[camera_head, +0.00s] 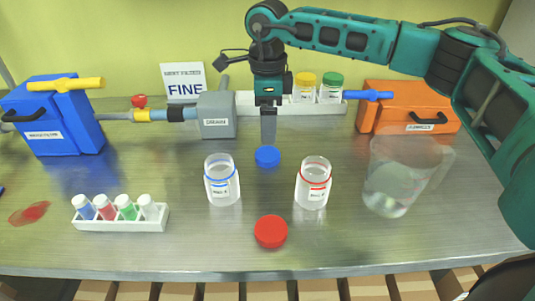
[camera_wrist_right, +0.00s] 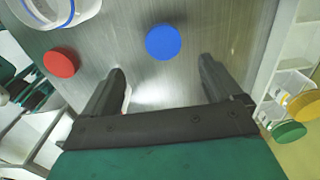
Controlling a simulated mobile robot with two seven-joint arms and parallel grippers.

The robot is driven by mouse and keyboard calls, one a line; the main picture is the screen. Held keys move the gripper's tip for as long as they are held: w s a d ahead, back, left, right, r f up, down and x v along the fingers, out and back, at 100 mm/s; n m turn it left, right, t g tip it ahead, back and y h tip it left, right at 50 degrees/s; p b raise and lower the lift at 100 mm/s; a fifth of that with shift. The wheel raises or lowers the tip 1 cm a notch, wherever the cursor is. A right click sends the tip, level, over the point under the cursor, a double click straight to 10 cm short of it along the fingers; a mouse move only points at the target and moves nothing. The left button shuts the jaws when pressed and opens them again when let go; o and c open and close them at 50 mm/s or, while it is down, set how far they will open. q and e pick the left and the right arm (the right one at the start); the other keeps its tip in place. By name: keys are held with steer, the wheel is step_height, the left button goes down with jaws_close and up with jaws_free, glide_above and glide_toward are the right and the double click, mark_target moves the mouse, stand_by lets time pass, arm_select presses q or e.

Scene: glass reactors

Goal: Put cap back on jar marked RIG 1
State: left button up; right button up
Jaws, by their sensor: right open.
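Two open clear jars stand upright on the steel bench: a blue-ringed jar (camera_head: 222,188) and a red-ringed jar (camera_head: 313,190). Their labels are too small to read surely, so I cannot tell which is RIG 1. A blue cap (camera_head: 267,156) lies behind and between them; a red cap (camera_head: 271,231) lies in front. My right gripper (camera_head: 268,138) points down above and just behind the blue cap. In the wrist view, its open, empty fingers (camera_wrist_right: 162,68) have the blue cap (camera_wrist_right: 163,42) just beyond their tips. The red cap (camera_wrist_right: 61,62) is left. My left gripper is out of view.
A clear beaker (camera_head: 390,185) of liquid stands right of the jars. A white vial rack (camera_head: 120,219) sits at front left. Behind are a grey box (camera_head: 216,120), a blue case (camera_head: 60,120), an orange case (camera_head: 405,105) and a white shelf with yellow- and green-capped jars (camera_head: 331,88).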

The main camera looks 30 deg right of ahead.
mark_target(268, 154)
steer(key=shift+f, duration=1.9)
steer(key=shift+w+d+f, duration=0.1)
steer(key=shift+w+f, duration=0.05)
steer(key=shift+f, duration=1.15)
steer(key=shift+w+d+f, duration=0.1)
steer(key=shift+f, duration=1.2)
steer(key=c, duration=1.1)
